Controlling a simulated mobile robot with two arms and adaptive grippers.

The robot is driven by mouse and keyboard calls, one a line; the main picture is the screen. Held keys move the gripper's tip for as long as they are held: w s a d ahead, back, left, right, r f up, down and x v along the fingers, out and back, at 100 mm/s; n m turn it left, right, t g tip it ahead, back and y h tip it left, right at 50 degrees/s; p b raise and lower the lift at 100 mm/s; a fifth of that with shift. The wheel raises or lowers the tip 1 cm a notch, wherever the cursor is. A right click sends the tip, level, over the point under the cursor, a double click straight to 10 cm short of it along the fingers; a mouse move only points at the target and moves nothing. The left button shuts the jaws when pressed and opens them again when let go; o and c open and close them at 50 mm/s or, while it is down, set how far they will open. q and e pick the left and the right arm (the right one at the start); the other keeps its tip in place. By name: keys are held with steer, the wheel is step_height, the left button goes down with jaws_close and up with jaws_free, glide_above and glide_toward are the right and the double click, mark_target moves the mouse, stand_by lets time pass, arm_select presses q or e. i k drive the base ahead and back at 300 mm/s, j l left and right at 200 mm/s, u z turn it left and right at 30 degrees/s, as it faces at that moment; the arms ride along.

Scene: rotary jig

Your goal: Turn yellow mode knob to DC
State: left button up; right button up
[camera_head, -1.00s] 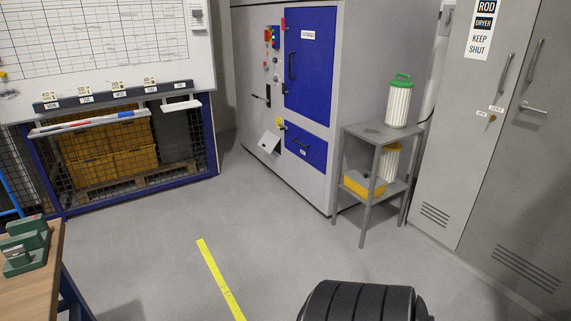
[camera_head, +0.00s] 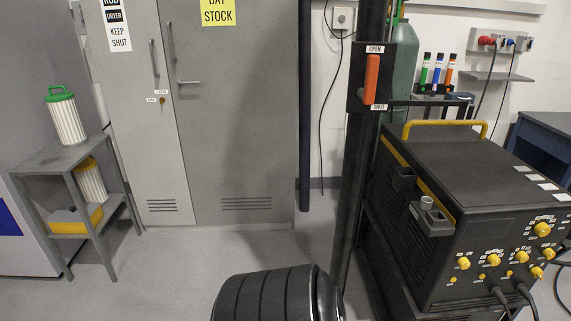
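A black machine (camera_head: 450,165) with a yellow top handle stands at the right of the head view. Its front panel carries several yellow knobs, among them a larger one (camera_head: 543,229) at the upper right and others lower down, such as one (camera_head: 464,263) at the left and one (camera_head: 494,257) beside it. The labels are too small to read, so I cannot tell which is the mode knob or where it points. Neither of my grippers is in view.
A dark upright post bears an orange lever (camera_head: 371,79) marked OPEN and SHUT, left of the machine. Black cables (camera_head: 525,298) hang from the panel's lower edge. A grey cabinet (camera_head: 240,130) and small shelf stand (camera_head: 62,160) are at the left. Grey floor lies between.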

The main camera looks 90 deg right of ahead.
mark_target(463, 263)
steer(key=z, duration=3.95)
